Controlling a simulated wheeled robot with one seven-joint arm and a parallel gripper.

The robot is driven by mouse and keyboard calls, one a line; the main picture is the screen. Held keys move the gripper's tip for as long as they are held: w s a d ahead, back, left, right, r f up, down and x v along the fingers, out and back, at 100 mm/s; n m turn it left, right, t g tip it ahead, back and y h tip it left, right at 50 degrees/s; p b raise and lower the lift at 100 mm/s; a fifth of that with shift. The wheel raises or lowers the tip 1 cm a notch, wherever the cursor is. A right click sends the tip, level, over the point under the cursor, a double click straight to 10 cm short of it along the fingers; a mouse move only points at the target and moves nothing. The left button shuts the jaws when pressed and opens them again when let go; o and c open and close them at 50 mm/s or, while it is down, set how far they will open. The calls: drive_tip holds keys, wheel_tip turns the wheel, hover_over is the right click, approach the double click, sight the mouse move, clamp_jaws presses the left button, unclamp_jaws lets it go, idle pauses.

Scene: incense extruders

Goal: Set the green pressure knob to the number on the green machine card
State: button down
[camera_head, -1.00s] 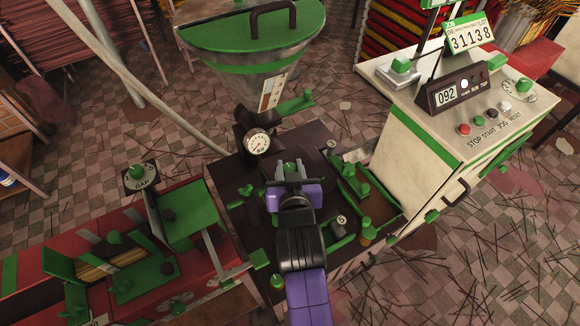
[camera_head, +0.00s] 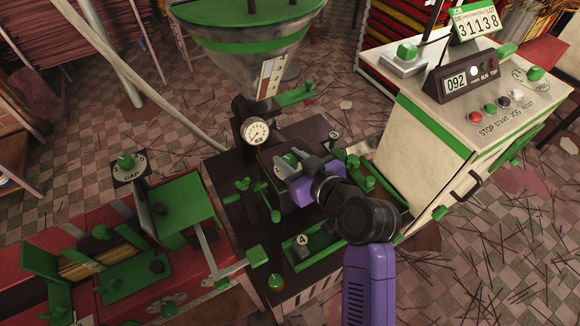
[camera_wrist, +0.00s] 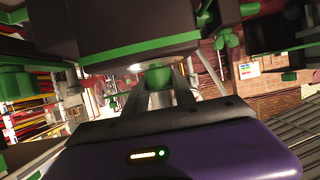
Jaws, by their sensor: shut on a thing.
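The green machine stands in the middle of the head view, with a cone-shaped hopper (camera_head: 250,65) and a round dial gauge (camera_head: 255,131) above a dark deck. My gripper (camera_head: 290,166) is over that deck, below and right of the gauge. Its fingers are closed on a short green knob (camera_wrist: 158,76), which shows between them in the wrist view. My gripper hides most of the knob and any scale around it in the head view. A green-edged card (camera_head: 476,24) reading 31138 stands on the cream cabinet at the upper right; its small print is hard to read.
The cream cabinet (camera_head: 420,150) right of the deck carries a 092 display (camera_head: 456,84) and several coloured buttons. A green-rimmed tray (camera_head: 325,245) with a piece marked 4 (camera_head: 302,240) lies in front of my gripper. A red machine (camera_head: 90,220) is at the left.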

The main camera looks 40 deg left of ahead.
drive_tip(key=n+g+b, duration=0.1)
drive_tip(key=g+b, duration=0.1)
drive_tip(key=n+g+b, duration=0.2)
drive_tip(key=b, duration=0.1)
drive_tip(key=n+g+b, duration=0.2)
drive_tip(key=b, duration=0.1)
drive_tip(key=shift+w+f+y, duration=0.1)
drive_tip(key=shift+f+y, duration=0.3)
drive_tip(key=n+g+b, duration=0.2)
drive_tip(key=b, duration=0.1)
drive_tip(key=n+g+h+b, duration=0.1)
drive_tip(key=shift+r, duration=0.25)
drive_tip(key=shift+g+b, duration=0.3)
drive_tip(key=c, duration=1)
unclamp_jaws()
drive_tip(key=shift+c, duration=0.2)
drive_tip(key=shift+r, duration=0.1)
drive_tip(key=v, duration=0.7)
drive_tip(key=shift+d, duration=0.3)
drive_tip(key=shift+r, duration=0.1)
